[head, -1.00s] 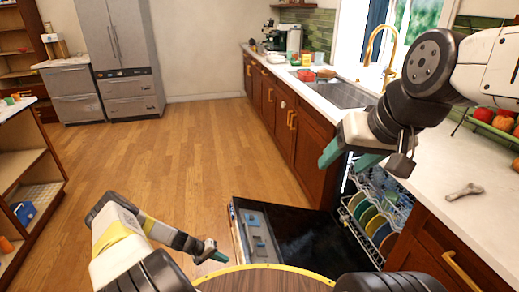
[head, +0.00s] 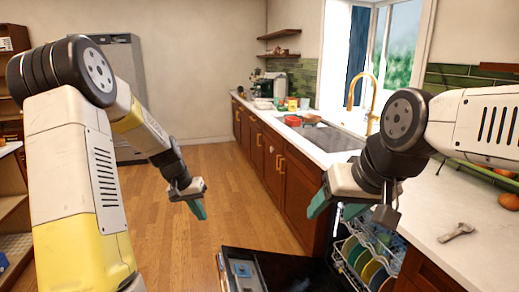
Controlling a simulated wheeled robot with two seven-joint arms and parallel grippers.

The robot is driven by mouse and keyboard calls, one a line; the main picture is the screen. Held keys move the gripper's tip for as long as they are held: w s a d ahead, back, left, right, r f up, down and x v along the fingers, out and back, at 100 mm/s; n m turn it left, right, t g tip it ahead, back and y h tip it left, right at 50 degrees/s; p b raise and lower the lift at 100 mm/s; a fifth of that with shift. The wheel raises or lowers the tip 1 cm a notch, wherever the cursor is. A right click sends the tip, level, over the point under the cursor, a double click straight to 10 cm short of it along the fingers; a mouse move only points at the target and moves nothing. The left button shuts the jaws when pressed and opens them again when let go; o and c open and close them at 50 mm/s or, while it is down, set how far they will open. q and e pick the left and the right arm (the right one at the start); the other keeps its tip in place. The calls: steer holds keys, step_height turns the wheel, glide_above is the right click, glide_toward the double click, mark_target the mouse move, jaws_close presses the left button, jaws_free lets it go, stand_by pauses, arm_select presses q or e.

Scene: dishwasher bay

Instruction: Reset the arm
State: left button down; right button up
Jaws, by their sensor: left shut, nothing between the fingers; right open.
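My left arm comes in from the left, raised in front of me. Its gripper (head: 199,207) points down over the wooden floor, shut and empty. My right arm comes in from the right. Its gripper (head: 322,203) is open and empty, with teal fingertips, beside the counter front and above the dishwasher. Both grippers are apart from any object. The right gripper and wrist hide part of the counter edge and the dishwasher opening.
The dishwasher door (head: 290,272) is folded down low in front, and a rack (head: 365,262) with several coloured plates shows inside. A grey metal object (head: 456,232) lies on the right counter (head: 430,215). A sink with a gold faucet (head: 372,95) is behind. Floor (head: 215,165) is clear at centre-left.

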arm_select(q)
steer(key=s+d+r+t+y, duration=0.1)
steer(key=s+d+r, duration=0.1)
steer(key=s+r, duration=0.55)
steer(key=s+d+r+t, duration=0.1)
steer(key=s+d+r, duration=0.1)
steer(key=s+r, duration=0.5)
steer(key=s+d+r+t, duration=0.1)
steer(key=s+r, duration=0.4)
steer(key=s, duration=0.6)
steer(key=shift+s+n+t, duration=0.3)
steer(key=shift+s+t, duration=0.05)
steer(key=shift+t, duration=0.25)
steer(key=shift+r, duration=0.1)
